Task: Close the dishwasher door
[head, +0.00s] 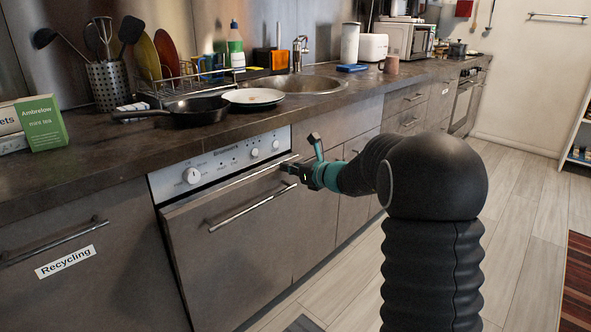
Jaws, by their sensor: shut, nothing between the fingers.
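The dishwasher door (225,255) is a grey front panel with a long bar handle (253,207), below a white control panel (218,164) with knobs. The door is nearly upright. Its top edge stands slightly forward of the control panel, and a narrow dark gap shows along its left side. My gripper (285,168) is shut and empty at the door's upper right corner, above and right of the handle. Whether the fingertips touch the door cannot be told. My arm comes in from the right and hides part of the cabinets behind it.
The countertop (95,165) above holds a black pan (186,111), a white plate (253,97), a dish rack and a sink. A drawer front labelled Recycling (65,262) is left of the dishwasher. More cabinets (355,150) run to the right. Wooden floor (515,225) is open at right.

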